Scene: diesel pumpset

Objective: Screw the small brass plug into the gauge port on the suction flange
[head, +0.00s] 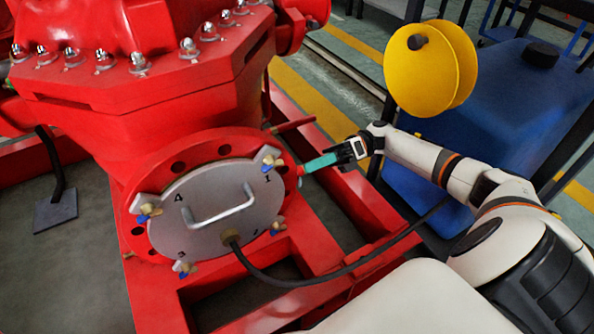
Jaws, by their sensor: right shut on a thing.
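The suction flange (140,182) is a round red flange at the lower left of the head view. A grey cover plate (180,205) with a bent handle lies against its face. My right gripper (345,153) is to the right of the flange, shut on a teal stick-like thing (320,163). Its left end is at the flange's right rim, by a small fitting (300,171). I cannot tell whether they touch. The brass plug and the gauge port are too small to make out for sure. My left gripper is not in view.
Brass-and-blue clamps (271,163) hold the plate's edge. A black hose (330,273) runs from the plate to the right. A red rod (293,125) sticks out above the teal thing. A blue tank (480,125) and yellow discs (418,75) stand behind my right arm.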

